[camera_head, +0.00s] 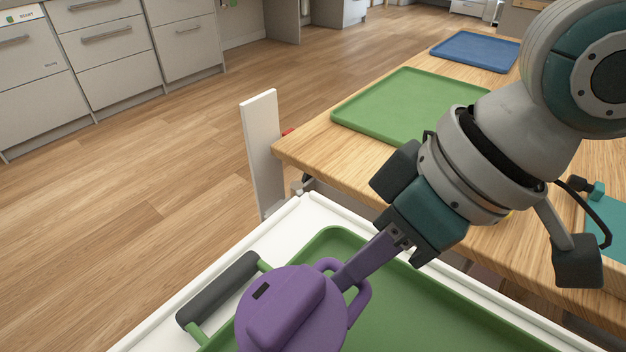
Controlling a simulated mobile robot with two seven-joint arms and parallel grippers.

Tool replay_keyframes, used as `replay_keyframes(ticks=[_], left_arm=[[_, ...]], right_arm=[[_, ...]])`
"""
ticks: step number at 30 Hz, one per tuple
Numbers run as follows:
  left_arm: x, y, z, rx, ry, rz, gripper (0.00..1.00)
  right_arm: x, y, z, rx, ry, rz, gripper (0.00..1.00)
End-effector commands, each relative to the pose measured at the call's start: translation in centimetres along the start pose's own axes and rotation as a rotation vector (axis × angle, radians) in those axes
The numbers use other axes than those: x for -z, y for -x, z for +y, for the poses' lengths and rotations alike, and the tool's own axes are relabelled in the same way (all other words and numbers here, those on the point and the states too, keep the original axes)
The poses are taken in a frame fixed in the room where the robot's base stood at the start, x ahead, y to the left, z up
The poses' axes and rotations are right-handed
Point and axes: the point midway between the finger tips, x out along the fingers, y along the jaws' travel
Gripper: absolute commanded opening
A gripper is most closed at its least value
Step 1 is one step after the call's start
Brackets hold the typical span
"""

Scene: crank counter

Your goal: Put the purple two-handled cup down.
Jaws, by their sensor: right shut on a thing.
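The purple two-handled cup (285,315) is at the bottom of the head view, cut off by the lower edge. It has a lid with a raised bar and a small dark slot. One looped handle shows on its right side; its other handle is not clearly visible. My right gripper (358,266) reaches in from the upper right and is shut on the cup at that handle. The cup is over a green tray (405,300); I cannot tell whether it touches it. My left gripper is not in view.
The green tray has a dark grey grip (218,288) and sits on a white surface (190,303) with a raised rim. A wooden table (312,158) beyond carries another green tray (385,98) and a blue tray (475,50). A white upright panel (262,140) stands at its corner.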

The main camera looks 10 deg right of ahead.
Motion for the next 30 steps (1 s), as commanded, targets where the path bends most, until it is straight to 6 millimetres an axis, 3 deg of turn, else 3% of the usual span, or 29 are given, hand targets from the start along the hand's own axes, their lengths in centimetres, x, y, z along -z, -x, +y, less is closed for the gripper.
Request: replay_keyframes(ticks=[9, 17, 18, 24, 26, 30], left_arm=[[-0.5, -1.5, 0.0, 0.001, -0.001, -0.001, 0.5], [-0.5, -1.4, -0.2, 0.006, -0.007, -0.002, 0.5], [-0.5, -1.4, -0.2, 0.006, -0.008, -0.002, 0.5], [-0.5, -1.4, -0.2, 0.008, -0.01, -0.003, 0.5], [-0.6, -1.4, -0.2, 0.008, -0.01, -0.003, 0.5], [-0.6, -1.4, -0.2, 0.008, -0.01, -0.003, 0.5]], right_arm=[[-1.7, -3.9, 0.9, 0.001, -0.002, -0.002, 0.0], [-1.6, -3.8, 0.9, 0.0, 0.0, -0.001, 0.0], [-1.7, -3.9, 0.9, 0.0, 0.0, -0.001, 0.15], [-1.6, -3.9, 0.9, 0.0, 0.0, -0.001, 0.37], [-1.6, -3.9, 0.9, 0.0, 0.0, -0.001, 0.44], [-1.6, -3.8, 0.9, 0.0, 0.0, -0.001, 0.44]])
